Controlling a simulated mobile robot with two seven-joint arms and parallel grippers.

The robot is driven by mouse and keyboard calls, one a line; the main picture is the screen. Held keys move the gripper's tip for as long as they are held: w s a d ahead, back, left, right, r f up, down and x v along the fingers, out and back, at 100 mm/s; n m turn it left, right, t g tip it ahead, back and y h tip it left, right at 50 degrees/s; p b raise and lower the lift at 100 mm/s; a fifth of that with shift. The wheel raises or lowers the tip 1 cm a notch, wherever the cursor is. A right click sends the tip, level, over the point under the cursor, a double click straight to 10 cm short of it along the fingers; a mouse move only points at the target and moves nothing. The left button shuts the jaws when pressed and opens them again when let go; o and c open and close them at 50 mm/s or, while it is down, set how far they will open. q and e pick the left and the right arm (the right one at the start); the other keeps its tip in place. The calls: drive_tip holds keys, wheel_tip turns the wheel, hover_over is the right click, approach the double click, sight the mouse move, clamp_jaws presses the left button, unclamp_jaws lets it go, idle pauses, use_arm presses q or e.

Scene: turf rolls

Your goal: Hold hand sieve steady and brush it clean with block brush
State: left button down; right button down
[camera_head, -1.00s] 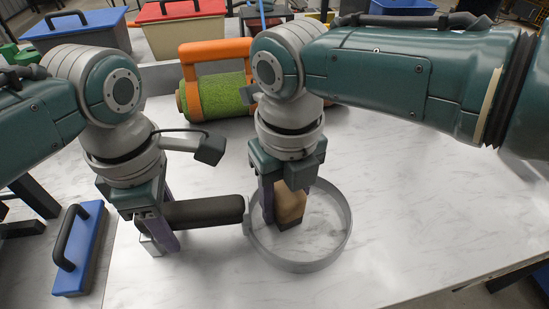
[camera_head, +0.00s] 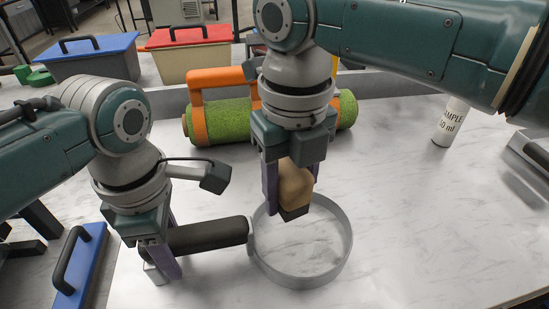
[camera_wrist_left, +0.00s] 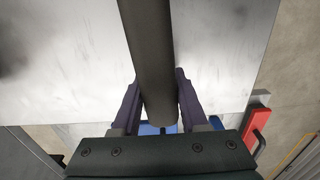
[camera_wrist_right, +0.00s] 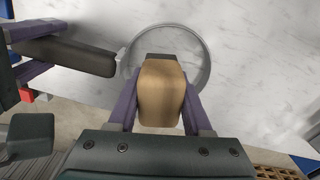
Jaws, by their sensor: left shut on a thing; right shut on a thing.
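The hand sieve has a round grey rim (camera_head: 342,262) and a thick black handle (camera_head: 208,236). It lies at or just above the white marble table. My left gripper (camera_head: 165,262) is shut on the handle, which runs between its fingers in the left wrist view (camera_wrist_left: 148,60). My right gripper (camera_head: 292,185) is shut on the block brush (camera_head: 296,184), a tan wooden block with a dark underside. The brush is above the far part of the sieve ring; it also shows in the right wrist view (camera_wrist_right: 161,92). Whether its bristles touch the sieve I cannot tell.
A green turf roll in an orange holder (camera_head: 222,123) lies behind my right gripper. A blue tool with a black handle (camera_head: 82,268) is at the left edge. A white sample bottle (camera_head: 450,122) stands at the right. The table's front right is clear.

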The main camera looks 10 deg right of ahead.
drive_tip(key=shift+r, duration=1.05)
use_arm(q)
drive_tip(key=shift+c, duration=1.8)
unclamp_jaws()
